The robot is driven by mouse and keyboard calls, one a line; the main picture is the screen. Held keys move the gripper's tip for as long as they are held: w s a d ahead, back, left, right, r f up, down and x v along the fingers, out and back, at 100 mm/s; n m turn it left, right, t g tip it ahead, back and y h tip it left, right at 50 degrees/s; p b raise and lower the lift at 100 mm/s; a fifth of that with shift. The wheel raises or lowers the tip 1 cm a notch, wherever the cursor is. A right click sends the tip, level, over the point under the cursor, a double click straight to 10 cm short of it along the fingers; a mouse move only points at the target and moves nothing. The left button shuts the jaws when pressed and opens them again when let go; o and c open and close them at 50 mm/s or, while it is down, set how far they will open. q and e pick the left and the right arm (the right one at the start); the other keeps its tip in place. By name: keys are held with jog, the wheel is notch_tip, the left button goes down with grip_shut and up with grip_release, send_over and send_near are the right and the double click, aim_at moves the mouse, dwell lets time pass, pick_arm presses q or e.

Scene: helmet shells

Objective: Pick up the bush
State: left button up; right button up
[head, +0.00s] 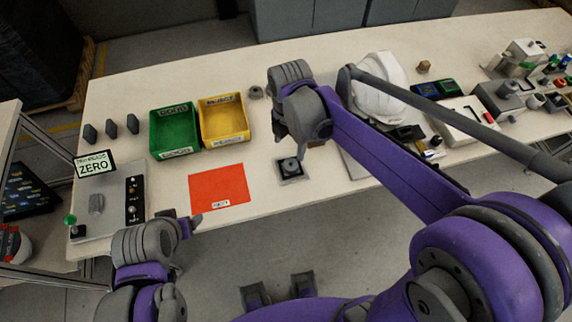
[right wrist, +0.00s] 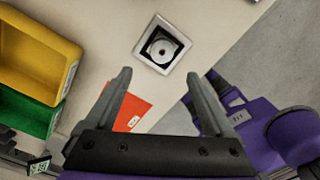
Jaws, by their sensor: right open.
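The bush appears to be the round grey ringed piece (head: 290,165) on a small square plate with a dark middle, near the front edge of the table. In the right wrist view the bush (right wrist: 163,50) shows from above, with a small dark hole at its centre. My right gripper (head: 298,148) is open and empty, above and close to the bush in the head view. In the right wrist view its two fingers (right wrist: 163,82) stand wide apart, and the bush lies beyond their tips. My left gripper (head: 194,222) is low at the front left; its jaws are unclear.
A red mat (head: 218,187) lies left of the bush. Green (head: 174,131) and yellow (head: 224,119) bins stand behind it. A white helmet shell (head: 380,85) and devices stand to the right. A panel reading ZERO (head: 96,165) is at the left. The table's front edge is close.

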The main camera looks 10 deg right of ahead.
aim_at(290, 162)
jog(key=f, duration=0.9)
jog(key=shift+s+d+f, duration=0.1)
jog(key=shift+d+f, duration=0.1)
jog(key=shift+f, duration=0.05)
grip_shut()
